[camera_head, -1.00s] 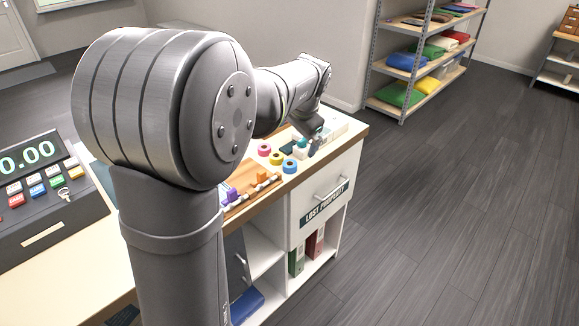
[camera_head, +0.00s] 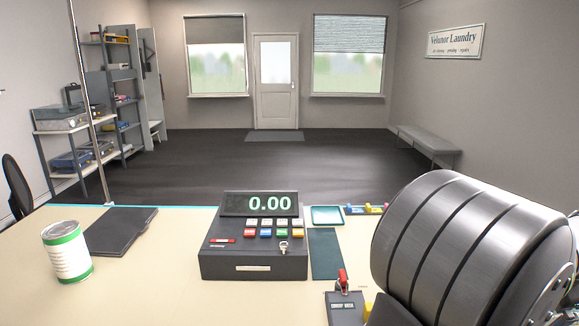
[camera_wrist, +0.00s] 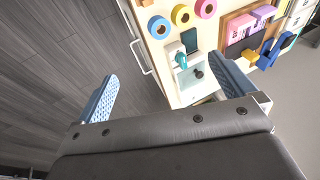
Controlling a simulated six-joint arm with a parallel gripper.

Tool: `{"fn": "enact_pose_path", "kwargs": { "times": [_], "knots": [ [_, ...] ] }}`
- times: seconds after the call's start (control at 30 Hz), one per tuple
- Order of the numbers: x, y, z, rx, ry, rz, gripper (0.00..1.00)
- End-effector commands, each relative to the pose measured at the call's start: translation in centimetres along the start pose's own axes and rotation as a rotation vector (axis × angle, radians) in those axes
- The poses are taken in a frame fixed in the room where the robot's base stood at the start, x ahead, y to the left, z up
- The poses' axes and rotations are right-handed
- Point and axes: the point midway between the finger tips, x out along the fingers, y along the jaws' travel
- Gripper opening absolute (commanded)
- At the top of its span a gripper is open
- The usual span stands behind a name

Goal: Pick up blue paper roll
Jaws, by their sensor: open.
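The blue paper roll (camera_wrist: 159,27) lies at the near edge of the white counter top, at the top of the wrist view. A yellow roll (camera_wrist: 182,15) and a pink roll (camera_wrist: 205,8) lie in a row beside it. My gripper (camera_wrist: 165,74) is open and empty, its two blue ridged fingers spread wide. The roll is beyond the fingertips and apart from them.
A wooden tray (camera_wrist: 238,24) holds colored items. A drawer handle (camera_wrist: 137,53) juts from the counter front. In the head view, a cash register (camera_head: 254,258) and a can (camera_head: 67,252) stand on the counter.

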Motion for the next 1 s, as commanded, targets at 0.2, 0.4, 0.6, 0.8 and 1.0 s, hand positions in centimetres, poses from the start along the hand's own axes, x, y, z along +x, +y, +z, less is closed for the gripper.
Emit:
{"fn": "enact_pose_path", "kwargs": {
  "times": [0.2,0.4,0.6,0.8,1.0],
  "knots": [
    [0.0,0.0,0.0,0.000,0.000,0.000,0.67],
    [0.0,0.0,0.0,-0.001,0.000,0.000,0.67],
    [0.1,0.0,-0.2,-0.119,-0.009,-0.003,0.67],
    [0.1,-0.1,-0.8,-0.476,-0.030,-0.016,0.67],
    [0.2,-0.2,-1.4,-0.866,-0.049,-0.042,0.67]
  ]
}}
